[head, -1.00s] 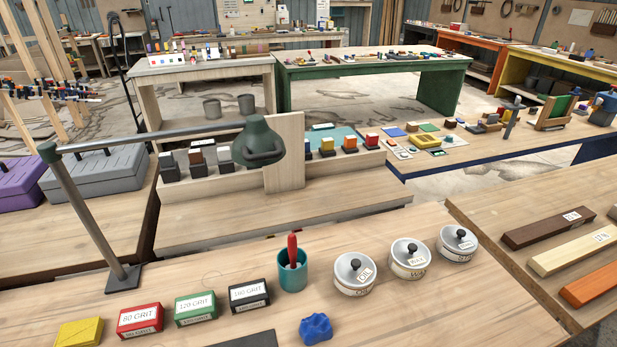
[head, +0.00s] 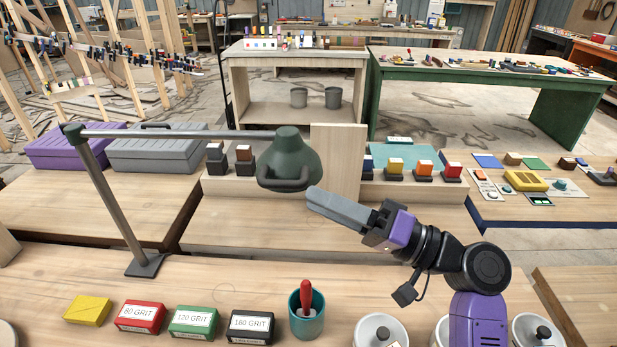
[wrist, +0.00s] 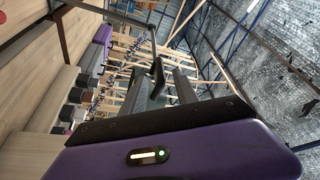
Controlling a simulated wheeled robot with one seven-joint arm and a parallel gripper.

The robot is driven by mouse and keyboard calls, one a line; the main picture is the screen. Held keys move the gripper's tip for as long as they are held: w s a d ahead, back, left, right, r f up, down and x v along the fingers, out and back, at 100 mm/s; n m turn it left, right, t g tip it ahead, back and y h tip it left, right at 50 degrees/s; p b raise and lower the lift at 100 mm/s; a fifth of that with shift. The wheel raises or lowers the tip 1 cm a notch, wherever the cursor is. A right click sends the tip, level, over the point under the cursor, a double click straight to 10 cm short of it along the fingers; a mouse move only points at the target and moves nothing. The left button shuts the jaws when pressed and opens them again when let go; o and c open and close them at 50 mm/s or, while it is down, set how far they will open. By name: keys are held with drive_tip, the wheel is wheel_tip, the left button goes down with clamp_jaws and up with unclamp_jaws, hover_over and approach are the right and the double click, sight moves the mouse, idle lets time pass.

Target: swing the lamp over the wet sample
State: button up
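The lamp has a dark green shade (head: 290,152) with a dark curved handle (head: 283,184) at its front, hung from a grey arm on a tilted post (head: 112,205). Its base stands on the near bench at left. My gripper (head: 312,198) points left, its fingertips close to the right of the handle in the head view; I cannot tell whether they touch. In the wrist view my gripper (wrist: 160,88) has its two fingers apart, with a dark part between or beyond them. Sample blocks (head: 425,168) stand on a rack behind; I cannot tell which is wet.
An upright wooden board (head: 338,150) stands right behind the shade. On the near bench are a teal cup (head: 306,318) with a red-handled tool, several grit boxes (head: 194,320) and lidded tins (head: 380,330). Purple (head: 75,148) and grey toolboxes (head: 155,150) sit at left.

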sight(280, 181)
drive_tip(key=shift+p+x, duration=1.15)
drive_tip(key=shift+x, duration=2.65)
clamp_jaws()
